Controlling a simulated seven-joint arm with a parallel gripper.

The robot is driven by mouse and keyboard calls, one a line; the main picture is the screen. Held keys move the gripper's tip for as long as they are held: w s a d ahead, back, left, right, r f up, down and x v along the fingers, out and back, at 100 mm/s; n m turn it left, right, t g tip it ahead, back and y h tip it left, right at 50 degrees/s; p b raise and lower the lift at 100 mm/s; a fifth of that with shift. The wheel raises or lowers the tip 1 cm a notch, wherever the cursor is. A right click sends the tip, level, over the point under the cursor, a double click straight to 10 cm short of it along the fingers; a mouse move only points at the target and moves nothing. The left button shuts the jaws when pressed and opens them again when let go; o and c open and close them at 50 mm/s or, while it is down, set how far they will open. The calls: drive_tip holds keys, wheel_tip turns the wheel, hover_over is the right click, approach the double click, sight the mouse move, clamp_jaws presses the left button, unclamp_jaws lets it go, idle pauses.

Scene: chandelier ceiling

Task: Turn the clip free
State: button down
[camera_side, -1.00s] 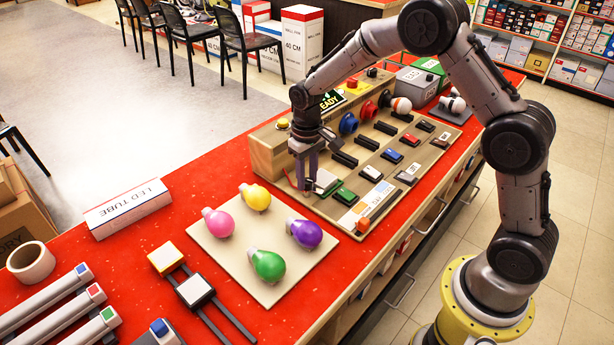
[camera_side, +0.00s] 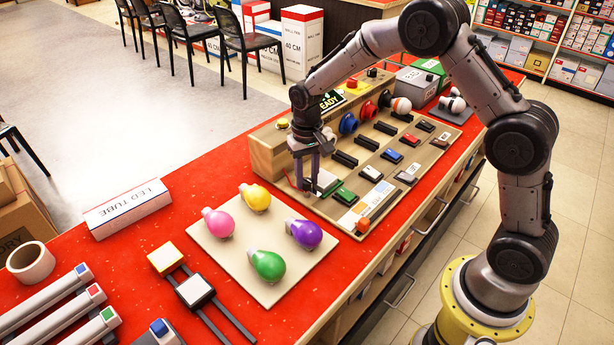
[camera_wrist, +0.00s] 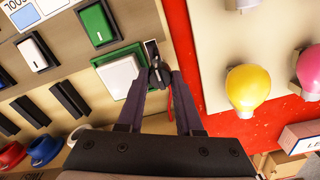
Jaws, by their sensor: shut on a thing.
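My gripper (camera_side: 308,184) points down at the near left end of the wooden test board (camera_side: 270,155). In the wrist view its two fingers (camera_wrist: 160,82) are closed on a small dark clip (camera_wrist: 157,68), with a thin red lead beside it. The clip sits at the board's edge, next to a white square block (camera_wrist: 118,75). The white block also shows in the side view (camera_side: 328,181), just right of the fingers. The fingers hide much of the clip, so I cannot tell its exact turn.
A green rocker switch (camera_side: 344,195) and several other switches lie along the board. A pale mat (camera_side: 238,262) with pink, yellow, purple and green bulbs lies to the left of the board. The red counter (camera_side: 180,225) has free room beyond the mat.

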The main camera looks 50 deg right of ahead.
sight(307, 180)
drive_tip(key=shift+r, duration=0.1)
drive_tip(key=c, duration=0.6)
unclamp_jaws()
drive_tip(key=shift+o, duration=0.2)
wheel_tip(307, 180, up, 14)
